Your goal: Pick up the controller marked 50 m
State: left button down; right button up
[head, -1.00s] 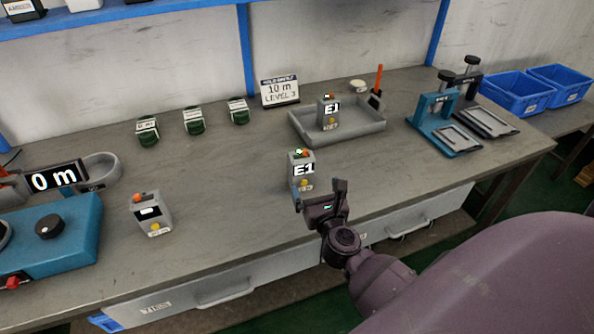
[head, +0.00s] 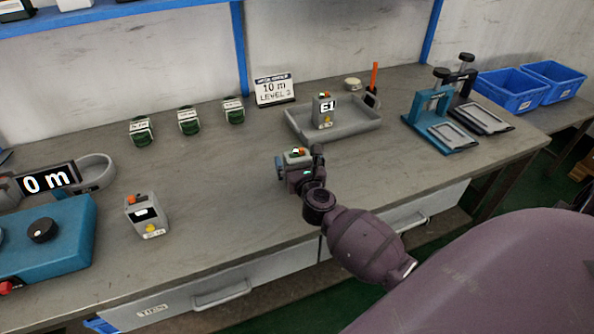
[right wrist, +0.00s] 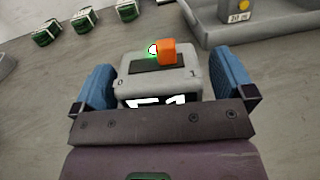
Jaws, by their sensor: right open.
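A grey controller (head: 298,154) with an orange button, a green light and an E1 display stands on the bench, and my right gripper (head: 296,171) is at it. In the right wrist view this controller (right wrist: 160,75) sits between the two blue fingers of the open gripper (right wrist: 163,88); contact with the fingers cannot be told. Its label is hidden. Another E1 controller (head: 325,110) stands in the grey tray, its label too small to read in the head view. A third controller (head: 147,214) stands at the left, its label unreadable. My left gripper is out of view.
The grey tray (head: 352,131) lies behind my right gripper. Several green-and-white blocks (head: 189,122) and a 10 m LEVEL sign (head: 274,90) stand along the back. A blue unit (head: 50,255) with a 0 m display is at left; clamp stands (head: 440,120) are at right.

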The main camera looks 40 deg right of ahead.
jog(key=shift+w, duration=0.15)
jog(key=c, duration=1.1)
